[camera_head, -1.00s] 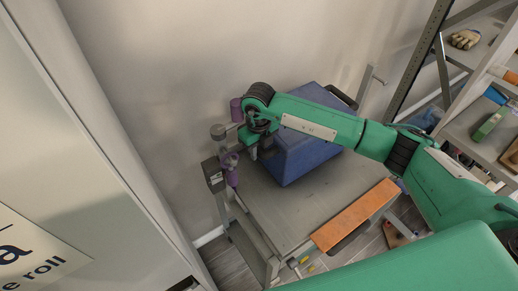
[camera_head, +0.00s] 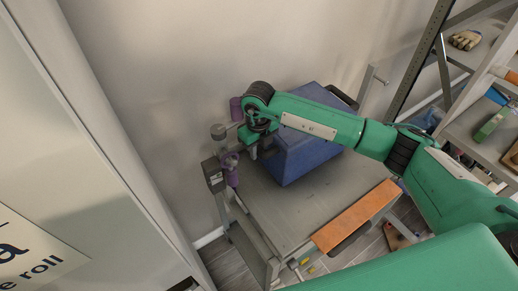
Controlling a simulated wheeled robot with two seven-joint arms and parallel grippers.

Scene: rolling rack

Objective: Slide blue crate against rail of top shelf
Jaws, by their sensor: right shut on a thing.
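The blue crate (camera_head: 308,150) sits on the far part of the rack's grey top shelf (camera_head: 290,215), near the wall. It looks upright, and my right arm passes over it and hides part of its top. My right gripper (camera_head: 254,150) points down at the crate's left end and is shut on the crate there. Its fingertips are small and partly hidden. The rack's upright rail (camera_head: 366,85) shows at the far right corner, behind the crate. My left gripper is not in view.
An orange strip (camera_head: 355,216) marks the shelf's near edge. Purple parts (camera_head: 231,170) and a grey post stand at the left end. The near half of the shelf is clear. A tall white cabinet (camera_head: 90,130) is at left; a loaded shelving unit (camera_head: 470,125) is at right.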

